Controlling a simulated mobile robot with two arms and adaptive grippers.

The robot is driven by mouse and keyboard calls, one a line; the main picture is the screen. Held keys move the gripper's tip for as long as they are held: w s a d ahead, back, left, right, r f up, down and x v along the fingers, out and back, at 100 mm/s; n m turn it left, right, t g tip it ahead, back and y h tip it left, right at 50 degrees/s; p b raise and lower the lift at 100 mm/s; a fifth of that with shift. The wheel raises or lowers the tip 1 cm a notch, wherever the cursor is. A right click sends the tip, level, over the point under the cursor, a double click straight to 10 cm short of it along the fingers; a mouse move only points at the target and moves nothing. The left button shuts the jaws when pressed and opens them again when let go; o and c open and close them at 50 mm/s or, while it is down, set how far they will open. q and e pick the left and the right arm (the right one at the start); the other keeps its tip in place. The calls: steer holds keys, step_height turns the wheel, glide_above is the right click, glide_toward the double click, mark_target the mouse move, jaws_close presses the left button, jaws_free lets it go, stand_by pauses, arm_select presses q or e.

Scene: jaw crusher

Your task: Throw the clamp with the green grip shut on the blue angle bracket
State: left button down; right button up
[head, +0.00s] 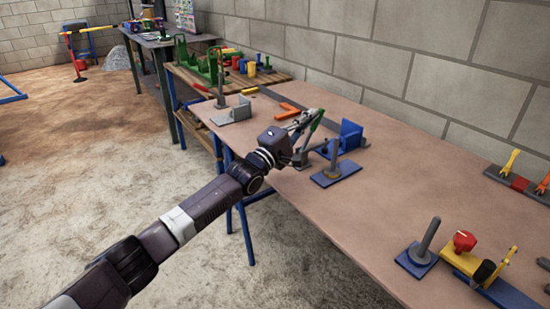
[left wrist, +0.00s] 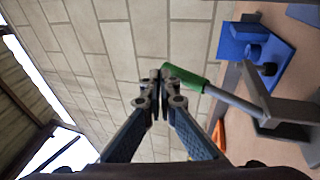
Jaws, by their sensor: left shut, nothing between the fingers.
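The clamp's green grip (head: 317,121) stands tilted up on a grey lever over the table. In the left wrist view the green grip (left wrist: 186,78) points to the upper left, and its grey lever (left wrist: 235,100) runs down to a grey clamp body (left wrist: 287,113). The blue angle bracket (head: 350,134) stands just right of the clamp and also shows in the left wrist view (left wrist: 240,38). My left gripper (head: 303,117) is shut and empty, its fingertips (left wrist: 160,76) close beside the end of the green grip; I cannot tell whether they touch. My right gripper is out of view.
A blue plate with a grey post (head: 336,174) is in front of the clamp. A grey angle bracket (head: 233,113) and an orange piece (head: 288,111) lie farther back. Yellow and orange clamps (head: 511,162) are at the right by the wall. The middle right table (head: 430,170) is clear.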

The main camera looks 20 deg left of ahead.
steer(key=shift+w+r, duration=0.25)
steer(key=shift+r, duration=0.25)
